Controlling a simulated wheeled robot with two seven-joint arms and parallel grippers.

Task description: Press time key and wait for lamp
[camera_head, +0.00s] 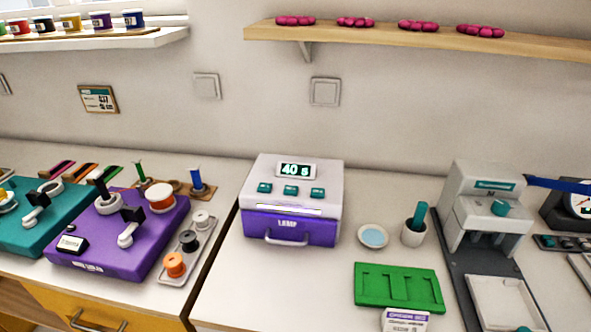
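The display (296,170) on top reads "40 s". Below it are three teal keys: a left key (264,188), a middle key (290,190) and a right key (317,193). Their labels are too small to read. A pale strip (288,209) runs along the upper front edge. Neither of my grippers is in view.
A purple winding board (117,232) stands left. The counter before the lamp is clear.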

